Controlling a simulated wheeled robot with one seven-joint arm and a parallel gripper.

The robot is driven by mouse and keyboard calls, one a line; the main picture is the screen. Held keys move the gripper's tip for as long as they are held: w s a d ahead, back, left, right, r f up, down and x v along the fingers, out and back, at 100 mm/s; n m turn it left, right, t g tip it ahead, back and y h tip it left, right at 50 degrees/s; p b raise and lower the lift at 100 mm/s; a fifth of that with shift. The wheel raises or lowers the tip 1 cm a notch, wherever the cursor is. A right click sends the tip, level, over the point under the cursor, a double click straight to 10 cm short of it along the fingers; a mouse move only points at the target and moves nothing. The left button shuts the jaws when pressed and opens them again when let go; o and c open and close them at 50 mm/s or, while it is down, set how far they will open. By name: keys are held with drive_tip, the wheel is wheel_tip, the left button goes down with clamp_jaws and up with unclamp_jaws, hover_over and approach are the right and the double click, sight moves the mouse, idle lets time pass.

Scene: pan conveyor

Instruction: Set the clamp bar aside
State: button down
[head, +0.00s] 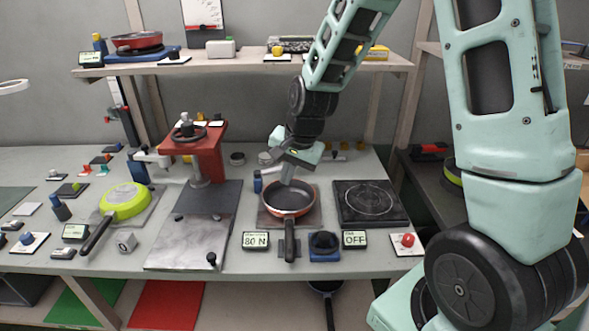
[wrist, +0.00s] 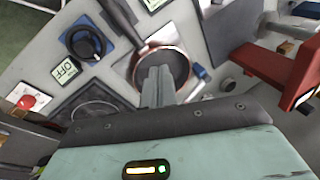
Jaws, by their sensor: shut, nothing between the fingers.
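My gripper (head: 287,180) is shut and empty, pointing down over the orange-rimmed dark pan (head: 290,200). In the wrist view its fingers (wrist: 158,80) are together in front of the pan (wrist: 168,66). The pan sits on a brownish plate, with its black handle (head: 290,240) toward the front edge. A grey block (head: 283,250) shows around the handle; I cannot tell whether it is part of a clamp. I cannot single out a clamp bar with certainty in either view.
A display reading 80 N (head: 256,240), a blue-based black knob (head: 324,243), an OFF display (head: 354,239) and a red button (head: 407,240) line the front. A red press (head: 193,140) stands left, a black hotplate (head: 370,203) right. A green pan (head: 124,201) lies further left.

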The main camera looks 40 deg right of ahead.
sight(301, 183)
drive_tip(key=w+d+f+m+t+h+b, duration=0.1)
drive_tip(key=w+d+f+m+t, duration=0.15)
drive_tip(key=d+m, duration=0.3)
drive_tip(key=w+d+f+m+t+h+b, duration=0.1)
drive_tip(key=w+d+f+m+t+h, duration=0.1)
drive_tip(key=d+f+m+t, duration=0.3)
drive_tip(key=shift+n+g, duration=0.35)
drive_tip(key=shift+g, duration=0.4)
drive_tip(key=w+d+f, duration=0.1)
drive_tip(key=w, duration=0.1)
drive_tip(key=w+f+p, duration=0.1)
drive_tip(key=w+f, duration=0.1)
drive_tip(key=w, duration=0.1)
drive_tip(key=w+d+f+p, duration=0.1)
drive_tip(key=w, duration=0.1)
drive_tip(key=shift+w+d+f, duration=0.2)
drive_tip(key=shift+w+d, duration=0.05)
drive_tip(key=shift+d, duration=0.1)
drive_tip(key=w, duration=0.1)
drive_tip(key=w+p, duration=0.1)
drive_tip(key=w, duration=0.1)
drive_tip(key=shift+w+d+r, duration=0.1)
drive_tip(key=shift+d, duration=0.2)
drive_tip(key=shift+w+d, duration=0.1)
drive_tip(key=shift+w, duration=0.25)
